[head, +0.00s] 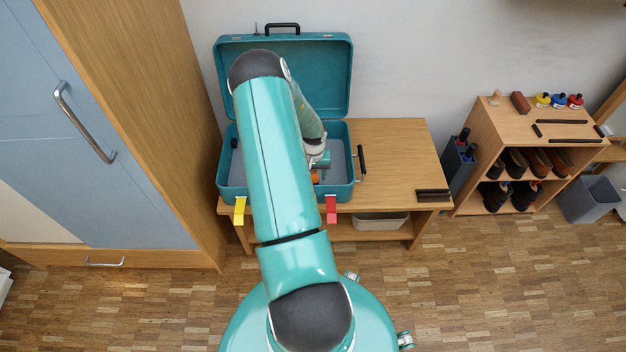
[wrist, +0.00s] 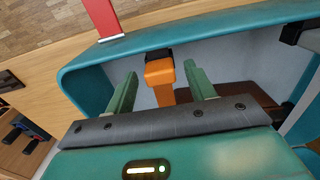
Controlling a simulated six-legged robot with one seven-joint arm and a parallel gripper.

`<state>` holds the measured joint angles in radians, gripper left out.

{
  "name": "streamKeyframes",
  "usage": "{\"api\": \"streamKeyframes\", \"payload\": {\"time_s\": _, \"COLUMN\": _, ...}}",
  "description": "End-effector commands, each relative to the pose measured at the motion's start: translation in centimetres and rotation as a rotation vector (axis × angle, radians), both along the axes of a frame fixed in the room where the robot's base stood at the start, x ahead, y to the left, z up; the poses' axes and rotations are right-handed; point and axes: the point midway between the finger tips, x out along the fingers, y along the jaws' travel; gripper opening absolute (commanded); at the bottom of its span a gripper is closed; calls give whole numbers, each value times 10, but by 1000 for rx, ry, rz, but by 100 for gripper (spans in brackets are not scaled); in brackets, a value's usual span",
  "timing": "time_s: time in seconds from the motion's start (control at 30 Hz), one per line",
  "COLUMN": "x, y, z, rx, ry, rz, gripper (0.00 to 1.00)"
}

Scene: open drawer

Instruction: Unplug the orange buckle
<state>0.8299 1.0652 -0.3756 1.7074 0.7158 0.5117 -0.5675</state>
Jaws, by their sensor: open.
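The orange buckle (wrist: 160,72) sits at the inside of the teal case's wall, with a black piece (wrist: 157,54) at its end and an orange strap running from it toward my gripper. It shows as a small orange patch in the head view (head: 315,177). My gripper (wrist: 160,69) is open, its two green fingers apart on either side of the buckle in the wrist view.
A red strap (head: 331,208) and a yellow strap (head: 240,210) hang over the case's front edge. The wooden bench (head: 395,150) has free room right of the case. A tall cabinet (head: 150,100) stands left. A shoe shelf (head: 500,125) stands right.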

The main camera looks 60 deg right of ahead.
Motion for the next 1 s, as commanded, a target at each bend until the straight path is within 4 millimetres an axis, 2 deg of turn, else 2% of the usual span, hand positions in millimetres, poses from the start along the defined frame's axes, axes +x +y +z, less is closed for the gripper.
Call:
{"api": "streamKeyframes", "payload": {"time_s": 0.23, "x": 0, "y": 0, "z": -13, "rx": -1, "ry": 0, "rz": 0, "gripper": 55}}
{"api": "streamKeyframes", "payload": {"time_s": 1.0, "x": 0, "y": 0, "z": -13, "rx": 0, "ry": 0, "rz": 0, "gripper": 55}}
